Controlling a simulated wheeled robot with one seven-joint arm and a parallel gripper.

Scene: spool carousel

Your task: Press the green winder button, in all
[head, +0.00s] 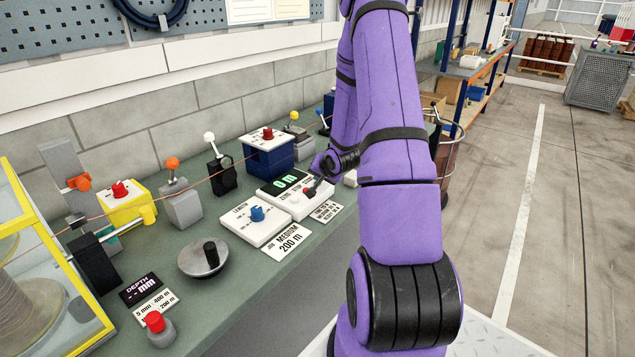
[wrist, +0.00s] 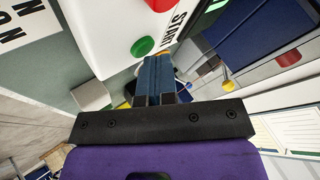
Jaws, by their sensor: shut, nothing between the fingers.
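The green button (wrist: 142,46) sits on a white panel with the word START beside it in the wrist view. A red button (wrist: 161,4) shows partly at the top edge there. My gripper (wrist: 157,60) is shut and empty, its fingertips close beside the green button; I cannot tell whether they touch the panel. In the head view my gripper (head: 312,191) is over the white control box (head: 296,201) with a green-lit display (head: 285,181). The green button is not visible in the head view, seemingly hidden by my gripper or arm.
A blue knob box (head: 257,214) stands left of the control box, with a label card (head: 287,241) in front. A grey crank disc (head: 204,258), a red button (head: 155,321) and a yellow-framed spool guard (head: 97,310) are at left. A thin strand runs above the bench.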

